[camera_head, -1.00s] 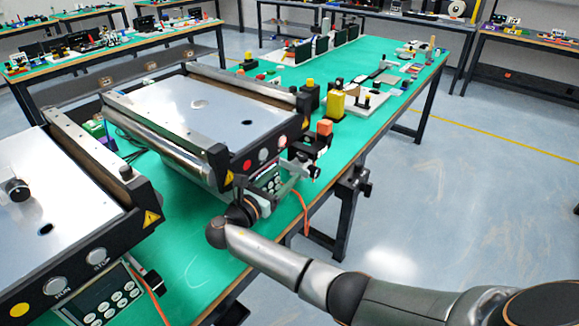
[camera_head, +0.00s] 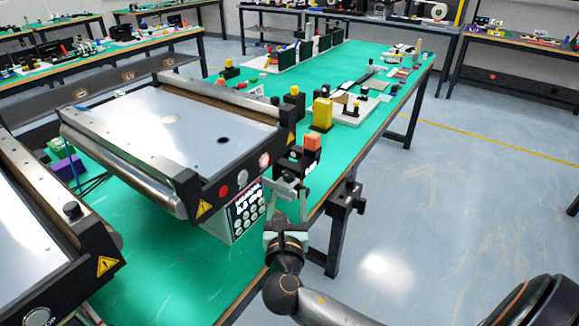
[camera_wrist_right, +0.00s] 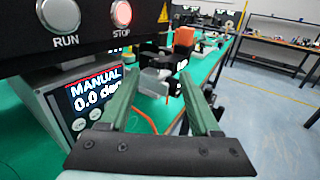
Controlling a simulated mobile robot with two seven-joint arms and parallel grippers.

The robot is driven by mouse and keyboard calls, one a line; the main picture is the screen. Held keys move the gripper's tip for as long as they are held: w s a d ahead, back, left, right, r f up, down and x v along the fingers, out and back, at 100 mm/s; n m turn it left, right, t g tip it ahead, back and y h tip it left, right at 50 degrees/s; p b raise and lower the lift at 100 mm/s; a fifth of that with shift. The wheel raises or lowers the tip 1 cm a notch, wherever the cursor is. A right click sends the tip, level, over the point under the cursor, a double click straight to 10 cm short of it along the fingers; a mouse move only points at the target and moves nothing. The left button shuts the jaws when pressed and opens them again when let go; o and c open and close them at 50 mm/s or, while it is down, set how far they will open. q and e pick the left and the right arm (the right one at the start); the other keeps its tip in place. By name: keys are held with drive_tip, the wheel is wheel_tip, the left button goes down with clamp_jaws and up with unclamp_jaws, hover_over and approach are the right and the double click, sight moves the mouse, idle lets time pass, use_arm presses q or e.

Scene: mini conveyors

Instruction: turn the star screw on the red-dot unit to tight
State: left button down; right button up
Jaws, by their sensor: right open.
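The red-dot unit (camera_head: 165,130) is a flat-topped mini conveyor with a red dot (camera_head: 224,191) on its dark end panel. A black bracket with an orange block (camera_head: 312,142) sits at its near right corner; the block also shows in the wrist view (camera_wrist_right: 184,37). Dark and grey fittings (camera_wrist_right: 155,80) lie beyond my fingers there. I cannot clearly make out the star screw among them. My right gripper (camera_head: 289,190) is open, pointing at this corner, with its green-grey fingers (camera_wrist_right: 158,82) apart and nothing held between them. My left gripper is out of view.
A control box (camera_head: 243,212) hangs below the end panel, close left of my right gripper; its display reads MANUAL 0.0 in the wrist view. An orange cable (camera_wrist_right: 145,118) runs below. A second conveyor (camera_head: 40,210) stands at left. Floor right of the table is free.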

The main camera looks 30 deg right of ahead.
sight(290, 168)
drive_tip(key=x, duration=1.1)
drive_tip(key=shift+w+d, duration=0.1)
drive_tip(key=shift+w, duration=0.05)
clamp_jaws()
